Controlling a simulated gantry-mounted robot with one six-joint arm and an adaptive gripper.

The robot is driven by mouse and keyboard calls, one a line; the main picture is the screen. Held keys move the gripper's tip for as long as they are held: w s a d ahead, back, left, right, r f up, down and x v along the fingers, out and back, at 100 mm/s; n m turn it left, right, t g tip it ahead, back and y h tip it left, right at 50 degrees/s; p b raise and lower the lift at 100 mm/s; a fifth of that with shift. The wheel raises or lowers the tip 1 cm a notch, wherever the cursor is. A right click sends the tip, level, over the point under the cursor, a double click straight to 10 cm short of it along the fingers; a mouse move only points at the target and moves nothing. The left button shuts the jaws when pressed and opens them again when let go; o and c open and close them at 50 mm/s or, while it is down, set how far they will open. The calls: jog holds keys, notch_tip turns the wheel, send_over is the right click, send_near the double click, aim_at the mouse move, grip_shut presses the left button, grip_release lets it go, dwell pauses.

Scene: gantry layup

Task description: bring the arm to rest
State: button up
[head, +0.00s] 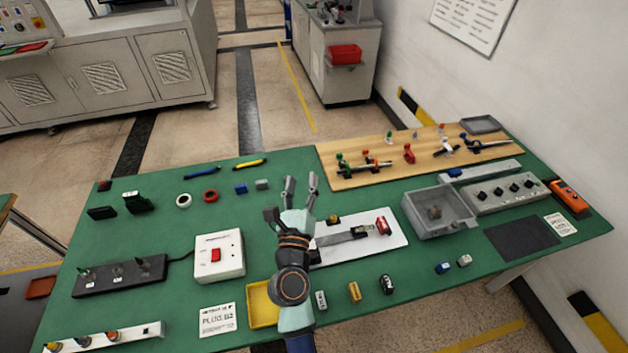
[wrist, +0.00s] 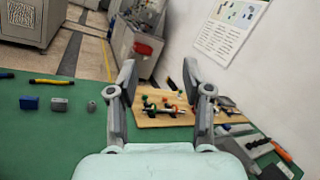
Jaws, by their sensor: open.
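My gripper (head: 300,184) is open and empty in the head view, raised over the middle of the green table (head: 150,230). Its fingers point toward the table's far edge. In the wrist view the two fingers of my gripper (wrist: 165,85) stand wide apart, with nothing between them. Beyond them lies the wooden board (wrist: 150,119) with several clamps. My arm hides part of the white plate (head: 335,258) and of the yellow tray (head: 262,305).
A white box with a red switch (head: 216,254) stands left of my arm. A grey open box (head: 438,212) stands to the right. The wooden board (head: 350,178) with upright clamps fills the far right. Small blocks and tape rings lie at the back left.

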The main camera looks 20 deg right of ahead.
dwell(0.3)
jog(key=s+a+r+n+t+y, duration=0.1)
jog(key=s+a+r+n+y, duration=0.3)
jog(key=a+r+n+y, duration=0.65)
jog(key=s+a+r+n+t+y, duration=0.1)
jog(key=s+a+n+y, duration=0.45)
jog(key=n, duration=0.95)
jog(key=s+a+f+n+g+h, duration=0.3)
jog(key=s+f+n+g, duration=0.3)
jog(key=f+n, duration=0.3)
jog(key=s+d+f+g+h, duration=0.2)
jog(key=s+d+h, duration=0.3)
jog(key=s+d, duration=0.15)
notch_tip(320, 180, up, 28)
jog(key=p, duration=2.7)
jog(key=shift+w+f+n, duration=0.2)
jog(key=shift+w+n, duration=0.2)
jog(key=shift+n, duration=0.05)
